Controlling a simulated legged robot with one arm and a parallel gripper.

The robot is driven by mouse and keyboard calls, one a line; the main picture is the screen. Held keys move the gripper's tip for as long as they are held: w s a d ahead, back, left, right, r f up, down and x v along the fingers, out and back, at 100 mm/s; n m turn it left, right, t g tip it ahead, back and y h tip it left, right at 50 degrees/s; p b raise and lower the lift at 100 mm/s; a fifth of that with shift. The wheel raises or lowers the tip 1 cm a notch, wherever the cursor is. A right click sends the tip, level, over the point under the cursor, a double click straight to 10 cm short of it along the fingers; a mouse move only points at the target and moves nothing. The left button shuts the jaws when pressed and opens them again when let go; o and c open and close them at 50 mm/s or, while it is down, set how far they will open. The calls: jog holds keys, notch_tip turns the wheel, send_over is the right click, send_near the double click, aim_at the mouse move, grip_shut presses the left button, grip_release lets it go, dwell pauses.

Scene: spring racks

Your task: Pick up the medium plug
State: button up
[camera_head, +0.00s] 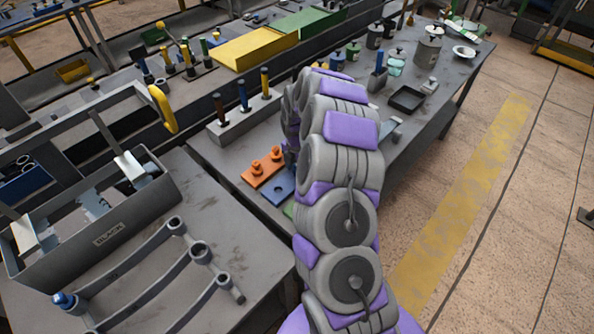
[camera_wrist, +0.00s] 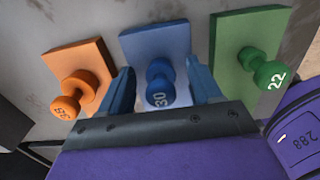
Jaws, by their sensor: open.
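In the wrist view three numbered plugs stand on coloured plates. The middle one is a blue plug (camera_wrist: 158,72) marked 30, on a blue plate (camera_wrist: 155,40). To its left is an orange plug (camera_wrist: 66,107) with a number hard to read, and to its right a green plug (camera_wrist: 268,72) marked 22. My gripper (camera_wrist: 160,66) is open, its two blue fingers on either side of the blue plug. I cannot tell whether they touch it. In the head view my arm hides the gripper and the blue plug; part of the blue plate (camera_head: 281,189) shows.
In the head view, a rack (camera_head: 237,125) with several upright handles stands behind the plates. A black tray (camera_head: 407,99) and several pots are farther back.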

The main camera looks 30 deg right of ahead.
jog(key=c, duration=1)
